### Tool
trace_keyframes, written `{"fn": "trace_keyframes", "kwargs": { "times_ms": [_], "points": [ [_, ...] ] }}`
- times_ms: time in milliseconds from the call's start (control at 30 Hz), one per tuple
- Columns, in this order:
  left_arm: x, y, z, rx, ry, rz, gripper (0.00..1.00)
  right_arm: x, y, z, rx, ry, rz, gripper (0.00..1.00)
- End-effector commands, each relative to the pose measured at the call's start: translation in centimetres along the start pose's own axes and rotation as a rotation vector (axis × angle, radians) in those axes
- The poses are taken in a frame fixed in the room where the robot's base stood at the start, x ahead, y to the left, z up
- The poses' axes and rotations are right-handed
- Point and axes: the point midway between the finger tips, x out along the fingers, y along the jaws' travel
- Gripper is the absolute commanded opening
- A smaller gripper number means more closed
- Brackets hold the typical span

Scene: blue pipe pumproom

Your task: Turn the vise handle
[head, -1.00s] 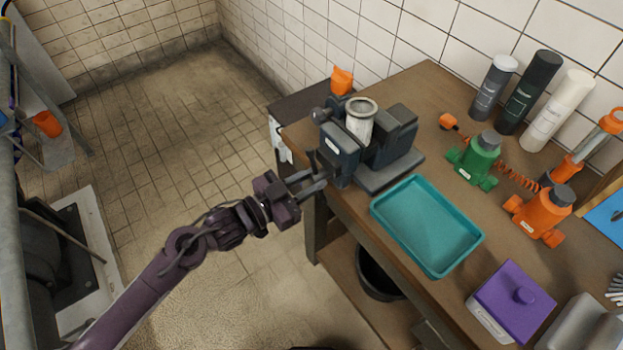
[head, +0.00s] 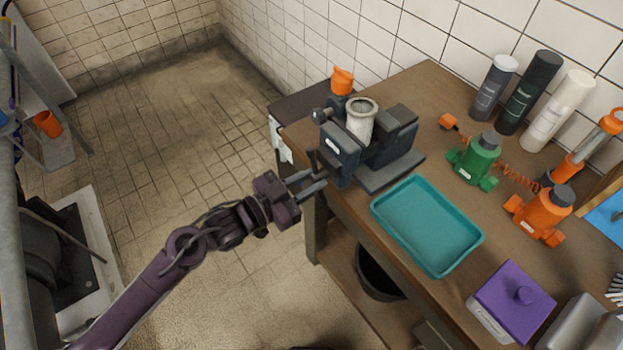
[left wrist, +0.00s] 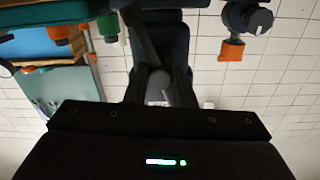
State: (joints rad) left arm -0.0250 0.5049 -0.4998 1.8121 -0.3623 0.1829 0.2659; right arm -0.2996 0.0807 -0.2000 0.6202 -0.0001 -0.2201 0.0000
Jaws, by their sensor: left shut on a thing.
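The dark grey-blue vise (head: 372,150) stands on the left end of the workbench, with a pale cylindrical piece (head: 361,118) upright between its jaws. The vise handle (head: 314,160) is a dark bar at the front of the vise, partly covered by my fingers. My left gripper (head: 312,184) reaches in from the left and is shut on the handle. In the left wrist view, the dark handle bar (left wrist: 138,32) slants up from the hub, above my gripper body. My right gripper is in neither view.
A teal tray (head: 428,222) lies just right of the vise. Green (head: 477,158) and orange (head: 540,213) pieces, a purple box (head: 512,302) and several bottles (head: 535,92) fill the bench.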

Motion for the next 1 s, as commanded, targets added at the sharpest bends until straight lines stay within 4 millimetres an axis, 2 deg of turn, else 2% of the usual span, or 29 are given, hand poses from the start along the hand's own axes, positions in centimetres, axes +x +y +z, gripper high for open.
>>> {"fn": "trace_keyframes", "kwargs": {
  "times_ms": [33,233,267,433,767,1000],
  "points": [
    [-0.3,0.2,0.9,-0.005,-0.020,0.004,0.00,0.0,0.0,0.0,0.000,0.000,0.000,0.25],
    [-0.3,0.2,0.9,-0.005,-0.020,0.004,0.00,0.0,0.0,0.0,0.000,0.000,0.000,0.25],
    [-0.3,0.2,0.9,-0.005,-0.020,0.004,0.24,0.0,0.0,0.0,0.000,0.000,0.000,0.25],
    [-0.2,0.1,0.6,-0.004,-0.014,0.003,0.45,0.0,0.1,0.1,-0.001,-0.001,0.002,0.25],
    [-0.5,0.1,0.4,-0.002,-0.007,0.001,0.45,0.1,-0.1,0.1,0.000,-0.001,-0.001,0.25],
    [-4.3,0.1,0.7,-0.001,-0.011,0.000,0.45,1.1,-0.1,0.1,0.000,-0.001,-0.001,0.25]
  ]
}}
